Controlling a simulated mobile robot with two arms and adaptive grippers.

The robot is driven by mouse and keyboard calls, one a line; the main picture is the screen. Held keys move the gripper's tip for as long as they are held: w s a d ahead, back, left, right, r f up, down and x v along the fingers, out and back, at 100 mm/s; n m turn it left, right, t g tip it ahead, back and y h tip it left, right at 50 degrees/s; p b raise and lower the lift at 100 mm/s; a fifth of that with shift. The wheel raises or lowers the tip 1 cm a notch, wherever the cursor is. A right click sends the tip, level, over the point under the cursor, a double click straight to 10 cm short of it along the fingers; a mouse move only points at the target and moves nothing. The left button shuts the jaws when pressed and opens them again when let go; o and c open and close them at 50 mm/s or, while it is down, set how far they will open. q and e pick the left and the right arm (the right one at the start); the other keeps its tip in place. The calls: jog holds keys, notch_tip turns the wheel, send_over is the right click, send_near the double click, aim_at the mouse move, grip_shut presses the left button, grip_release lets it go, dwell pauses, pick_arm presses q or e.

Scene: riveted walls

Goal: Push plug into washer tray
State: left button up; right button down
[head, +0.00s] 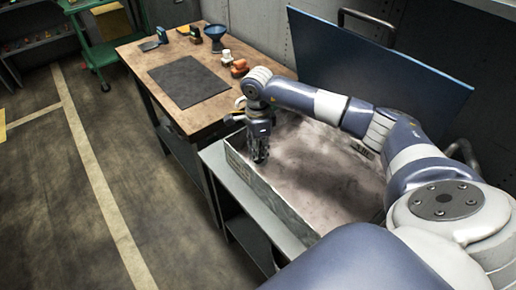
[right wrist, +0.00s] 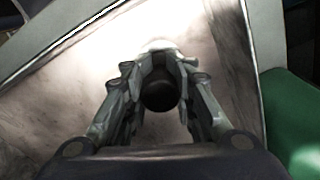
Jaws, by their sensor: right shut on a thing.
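The washer tray (head: 330,185) is a shallow grey metal basin with stained walls and a raised blue lid behind it. My right gripper (head: 261,158) points down inside the tray near its left corner. In the right wrist view my right gripper (right wrist: 160,78) is shut on a dark round plug (right wrist: 159,97). A pale round spot (right wrist: 158,46) shows on the tray floor just past the fingertips. I cannot tell whether the plug touches the floor. The plug is hidden by the fingers in the head view. My left gripper is not in view.
The blue lid (head: 375,75) stands open behind the tray. A wooden workbench (head: 140,62) to the left holds a dark mat (head: 190,80), a blue funnel (head: 215,33) and small bottles. A green cart (head: 100,45) stands farther back. The floor at left is clear.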

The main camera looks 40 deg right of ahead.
jog(key=shift+f+b, duration=0.4)
jog(key=shift+f, duration=0.2)
jog(key=c, duration=1.2)
grip_release()
jog(key=shift+c, duration=0.2)
jog(key=shift+r, duration=0.1)
jog(key=shift+r+p, duration=1.9)
jog(key=shift+r, duration=1.1)
